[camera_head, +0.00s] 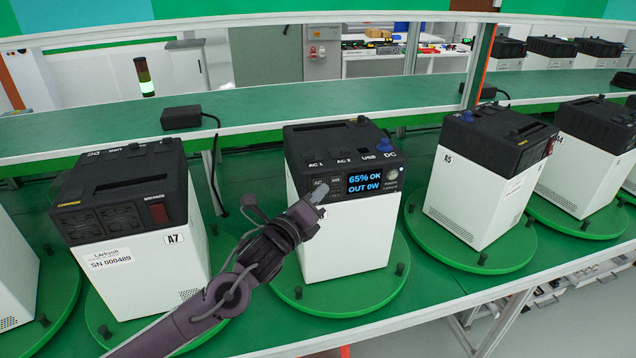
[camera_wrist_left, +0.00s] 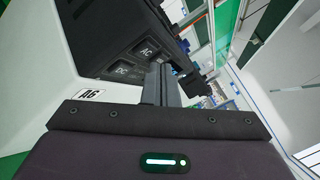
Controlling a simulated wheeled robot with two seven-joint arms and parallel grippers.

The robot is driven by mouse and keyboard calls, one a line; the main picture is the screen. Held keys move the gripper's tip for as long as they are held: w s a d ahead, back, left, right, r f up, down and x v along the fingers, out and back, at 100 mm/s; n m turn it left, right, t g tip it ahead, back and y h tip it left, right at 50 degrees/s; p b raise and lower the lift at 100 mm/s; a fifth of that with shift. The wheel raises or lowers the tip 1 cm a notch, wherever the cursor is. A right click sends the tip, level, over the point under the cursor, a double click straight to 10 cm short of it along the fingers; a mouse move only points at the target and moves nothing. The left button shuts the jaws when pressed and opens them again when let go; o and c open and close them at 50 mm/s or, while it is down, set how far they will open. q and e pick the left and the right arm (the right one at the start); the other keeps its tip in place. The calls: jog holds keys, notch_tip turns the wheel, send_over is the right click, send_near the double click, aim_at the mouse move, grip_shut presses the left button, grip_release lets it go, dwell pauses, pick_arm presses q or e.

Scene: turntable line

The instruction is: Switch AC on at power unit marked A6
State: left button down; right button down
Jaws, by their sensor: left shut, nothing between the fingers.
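The power unit marked A6 (camera_wrist_left: 90,94) is the middle unit in the head view, a white box with a black top (camera_head: 350,236). Its lit display (camera_head: 364,184) reads "65% OK" and "OUT 0W". A button marked AC (camera_head: 320,181) is left of the display. In the left wrist view, the AC button (camera_wrist_left: 146,51) and the DC button (camera_wrist_left: 122,70) show on the dark panel. My left gripper (camera_head: 317,194) is shut and empty, its tips close in front of the panel just below the AC button. I cannot tell whether they touch it. My right gripper is not in view.
Unit A7 (camera_head: 140,265) stands left and unit A5 (camera_head: 468,190) right, each on a green turntable with black pegs. Another green turntable (camera_head: 345,302) is under A6. A green shelf (camera_head: 300,116) with black adapters runs behind.

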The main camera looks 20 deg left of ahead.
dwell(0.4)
pick_arm(q)
jog(key=shift+w+a, duration=0.25)
jog(key=shift+w, duration=0.1)
jog(key=shift+w+a, duration=0.2)
jog(key=shift+w, duration=0.1)
dwell(0.6)
dwell(0.4)
jog(key=shift+s+d, duration=0.4)
jog(key=shift+s, duration=0.25)
jog(key=s+d, duration=0.2)
jog(key=s+b, duration=0.1)
jog(key=s, duration=0.1)
jog(key=shift+s+d, duration=0.1)
jog(key=shift+d, duration=0.3)
dwell(0.5)
